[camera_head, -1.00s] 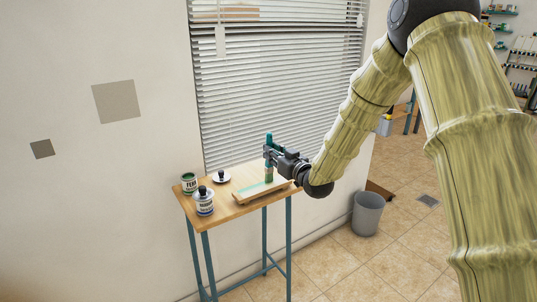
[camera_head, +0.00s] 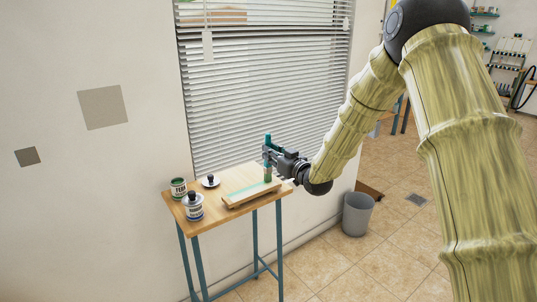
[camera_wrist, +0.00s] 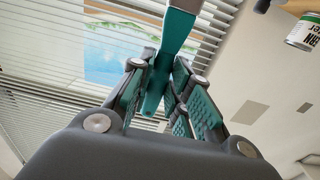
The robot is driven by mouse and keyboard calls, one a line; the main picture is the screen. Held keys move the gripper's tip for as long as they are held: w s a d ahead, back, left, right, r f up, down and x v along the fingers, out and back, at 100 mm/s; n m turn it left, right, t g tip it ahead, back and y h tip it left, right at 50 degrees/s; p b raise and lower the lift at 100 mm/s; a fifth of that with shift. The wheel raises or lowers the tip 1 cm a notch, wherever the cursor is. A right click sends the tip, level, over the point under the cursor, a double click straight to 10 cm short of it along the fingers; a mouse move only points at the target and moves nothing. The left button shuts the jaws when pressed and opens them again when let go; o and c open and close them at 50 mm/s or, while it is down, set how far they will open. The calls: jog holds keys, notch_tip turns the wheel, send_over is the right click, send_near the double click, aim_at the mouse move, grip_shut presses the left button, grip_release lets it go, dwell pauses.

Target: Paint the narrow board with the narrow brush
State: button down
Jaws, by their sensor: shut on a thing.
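My gripper (camera_head: 270,154) is shut on a brush with a teal handle (camera_head: 267,139). The brush stands upright, bristles down, over the right part of a narrow wooden board (camera_head: 231,203); contact looks likely but is too small to confirm. A pale teal strip of paint (camera_head: 244,190) runs along the board's top, left of the brush. In the wrist view the teal handle (camera_wrist: 173,45) sits between the fingers, with the metal ferrule at the top edge. A green-labelled can (camera_head: 178,188) and a white-labelled can (camera_head: 194,210) stand at the table's left.
The small wooden table (camera_head: 208,226) has blue legs and stands by a window with blinds (camera_head: 260,90). A grey bin (camera_head: 357,214) stands on the tiled floor to the right. Two grey patches mark the wall.

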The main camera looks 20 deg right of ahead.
jog(key=s+a, duration=0.4)
jog(key=a, duration=0.3)
jog(key=s+a+b, duration=0.1)
jog(key=s+a, duration=0.3)
jog(key=a, duration=0.4)
jog(key=shift+a, duration=0.15)
dwell(3.4)
jog(key=shift+f, duration=0.1)
jog(key=w+d, duration=0.2)
jog(key=d, duration=0.4)
jog(key=w+d, duration=0.2)
jog(key=d, duration=0.4)
jog(key=shift+w+d+p, duration=0.25)
jog(key=shift+d+p, duration=0.15)
jog(key=shift+p, duration=0.05)
dwell(1.2)
